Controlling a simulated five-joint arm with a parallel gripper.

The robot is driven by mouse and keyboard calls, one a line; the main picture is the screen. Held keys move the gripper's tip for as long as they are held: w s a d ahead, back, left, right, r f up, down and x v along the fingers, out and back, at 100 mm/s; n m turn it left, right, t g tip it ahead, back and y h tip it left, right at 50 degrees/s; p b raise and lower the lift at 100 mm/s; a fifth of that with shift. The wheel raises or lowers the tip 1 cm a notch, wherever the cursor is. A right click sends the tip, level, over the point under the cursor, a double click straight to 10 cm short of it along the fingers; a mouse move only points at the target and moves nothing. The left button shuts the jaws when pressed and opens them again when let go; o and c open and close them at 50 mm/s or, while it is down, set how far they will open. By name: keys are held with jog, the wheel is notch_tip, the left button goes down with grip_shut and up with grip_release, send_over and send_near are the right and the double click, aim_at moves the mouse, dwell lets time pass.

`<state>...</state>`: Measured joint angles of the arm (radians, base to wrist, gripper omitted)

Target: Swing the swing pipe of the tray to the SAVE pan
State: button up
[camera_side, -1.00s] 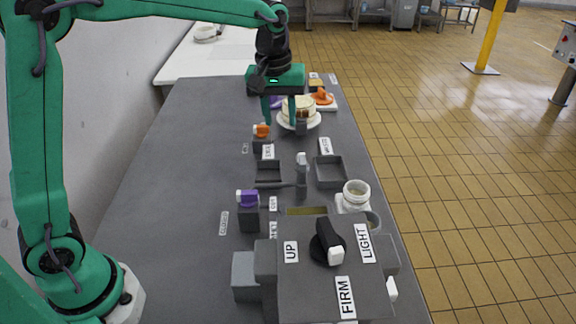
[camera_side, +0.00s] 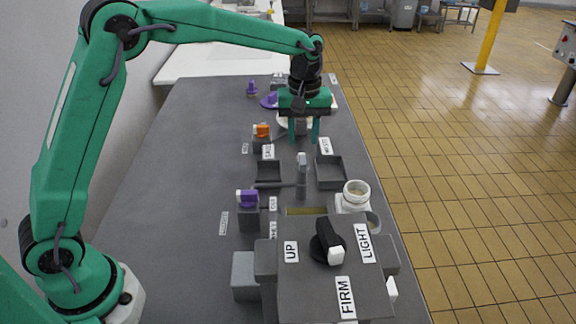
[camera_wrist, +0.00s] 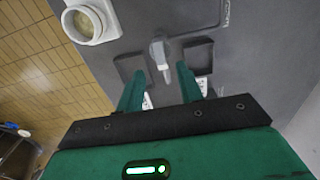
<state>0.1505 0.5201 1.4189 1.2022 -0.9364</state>
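The swing pipe (camera_side: 302,178) is a grey upright post with a pale top. It stands between the SAVE pan (camera_side: 257,182) on the left and the WASTE pan (camera_side: 343,184) on the right, both dark shallow trays. Which pan its spout points to is hard to tell. My gripper (camera_side: 303,138) is open and empty, beyond the pipe and above the bench. In the wrist view my gripper (camera_wrist: 159,70) has one finger on each side of the pipe's line. The pipe (camera_wrist: 160,52) lies ahead of the fingertips; no contact is visible.
A white jar (camera_side: 354,196) stands right of the pipe. A purple-topped block (camera_side: 248,210) and an orange-topped block (camera_side: 261,138) stand to the left. A large grey box with a black knob (camera_side: 326,243) is in front. The bench's left side is clear.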

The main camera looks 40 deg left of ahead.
aim_at(302, 159)
jog(key=shift+f, duration=3.25)
grip_shut()
